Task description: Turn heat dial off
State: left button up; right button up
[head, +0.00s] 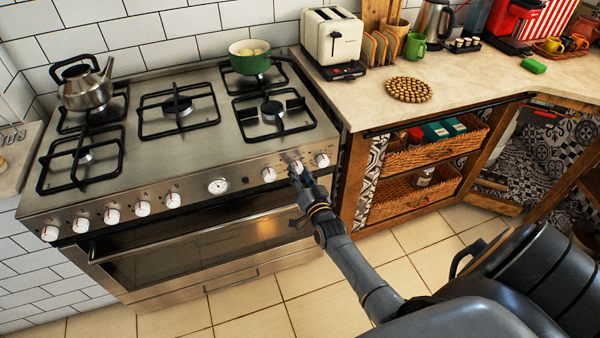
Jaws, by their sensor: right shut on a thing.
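The steel stove has a row of white dials along its front panel. My right gripper (300,176) reaches in from the lower right and is shut on the white dial (296,166) second from the right end. The gripper partly hides this dial, so its marking cannot be read. One white dial (322,160) sits just to its right and another white dial (268,174) just to its left. My left gripper is not in view.
A green pot (249,64) stands on the back right burner and a steel kettle (86,86) on the back left one. The oven handle (180,229) runs below the dials. A wooden shelf unit with wicker baskets (435,153) stands right of the stove. Tiled floor (240,300) lies in front.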

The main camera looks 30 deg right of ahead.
jog(key=shift+f, duration=0.1)
dwell(0.4)
jog(key=o, duration=1.2)
jog(key=v, duration=1.2)
